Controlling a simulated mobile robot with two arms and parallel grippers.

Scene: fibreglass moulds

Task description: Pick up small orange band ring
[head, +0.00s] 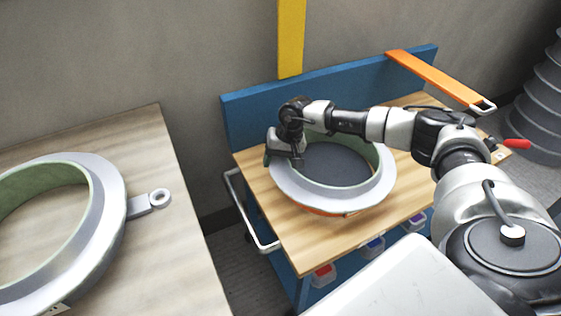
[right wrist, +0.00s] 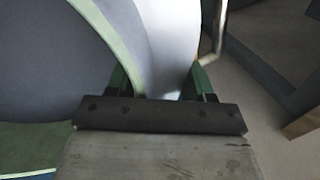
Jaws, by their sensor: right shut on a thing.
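The small orange band ring (head: 372,196) lies on the wooden top of the blue cart in the head view. It is a grey ring mould with a pale green inner wall, and a strip of orange shows low on its front side. My right gripper (head: 284,157) is at its left rear rim, shut on the ring wall. In the right wrist view the ring's wall (right wrist: 165,45) passes between the green fingers of the gripper (right wrist: 161,88). The fingertips are partly hidden. I cannot tell whether the ring touches the cart top. My left gripper is not in view.
A larger grey ring mould (head: 108,215) with a green inside and a side lug lies on the wooden table (head: 180,270) at left. The cart (head: 235,125) has a blue back panel, a metal side handle and bins below. Bare cart top (head: 310,245) shows in front of the ring.

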